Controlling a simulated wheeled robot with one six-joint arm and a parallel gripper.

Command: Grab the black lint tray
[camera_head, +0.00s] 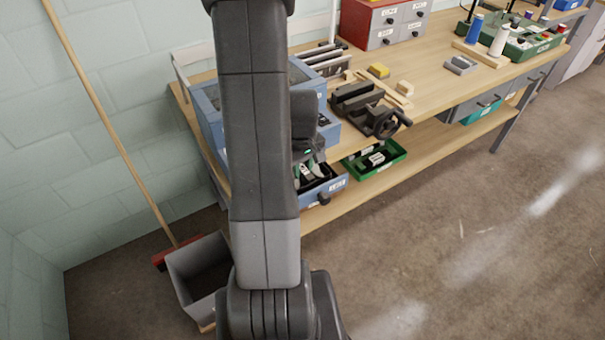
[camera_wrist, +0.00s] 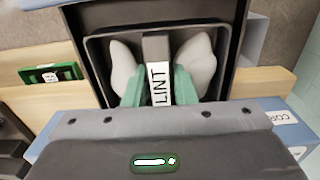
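The black lint tray (camera_wrist: 97,62) shows in the wrist view, with a raised central bar labelled "LINT" (camera_wrist: 159,84). In the head view the tray sits in the pulled-out blue drawer (camera_head: 330,190), mostly hidden by my arm and gripper.
A green bin (camera_head: 375,160) stands on the lower shelf to the right. A black vise (camera_head: 366,105) is on the wooden workbench (camera_head: 440,92) above. A grey waste bin (camera_head: 200,268) and a broom (camera_head: 115,140) stand at left. The floor at right is clear.

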